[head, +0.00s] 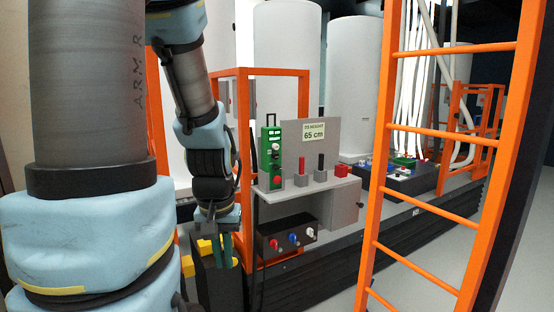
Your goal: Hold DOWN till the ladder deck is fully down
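A green control box (271,158) with several buttons hangs upright at the left end of a grey panel. A DOWN label is too small to read. A sign (314,131) on the panel reads 65 cm. An orange ladder (391,191) stands on the right; I cannot tell which surface is the ladder deck. A grey deck edge (405,205) above dark bands runs behind the ladder. My gripper (228,250) points down, below and left of the control box and apart from it. Its greenish fingers are small in view; their gap and any contact are unclear.
A dark box with yellow parts (188,265) lies below my gripper. A grey shelf (300,190) carries levers and a red block. A dark switch box (287,238) sits beneath. White tanks (352,85) stand behind.

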